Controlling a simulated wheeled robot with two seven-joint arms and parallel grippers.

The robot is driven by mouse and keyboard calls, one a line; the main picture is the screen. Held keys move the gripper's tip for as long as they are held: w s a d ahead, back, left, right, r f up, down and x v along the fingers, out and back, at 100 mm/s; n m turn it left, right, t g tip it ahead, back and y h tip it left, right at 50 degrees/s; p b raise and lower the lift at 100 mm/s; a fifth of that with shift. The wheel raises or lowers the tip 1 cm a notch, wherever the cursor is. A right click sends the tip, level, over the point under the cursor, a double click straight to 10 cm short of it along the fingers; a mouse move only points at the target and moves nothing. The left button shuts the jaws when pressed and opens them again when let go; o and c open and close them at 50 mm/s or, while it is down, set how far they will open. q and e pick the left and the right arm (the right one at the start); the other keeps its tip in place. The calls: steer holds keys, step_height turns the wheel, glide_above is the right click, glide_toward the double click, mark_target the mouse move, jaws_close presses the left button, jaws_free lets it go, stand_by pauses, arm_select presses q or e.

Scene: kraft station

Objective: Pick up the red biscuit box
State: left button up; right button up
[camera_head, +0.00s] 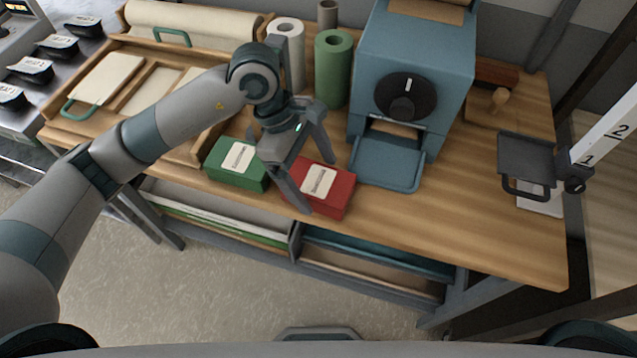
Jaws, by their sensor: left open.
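The red biscuit box (338,192) lies on the wooden table near its front edge, with a white label on its top. My left gripper (320,186) comes in from the left and is open above the red box. One finger reaches down across the box's left part and the other is farther back to the right. The left end of the box is partly hidden by the gripper. I cannot tell whether the fingers touch the box. My right gripper is not in view.
A green box (236,163) sits just left of the red one. A blue machine (415,60) with a front tray (388,165) stands to the right. Green (333,70) and white rolls (289,50) stand behind. The front right of the table (470,225) is clear.

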arm_select(q)
steer(key=c, duration=1.3)
steer(key=shift+r, duration=0.1)
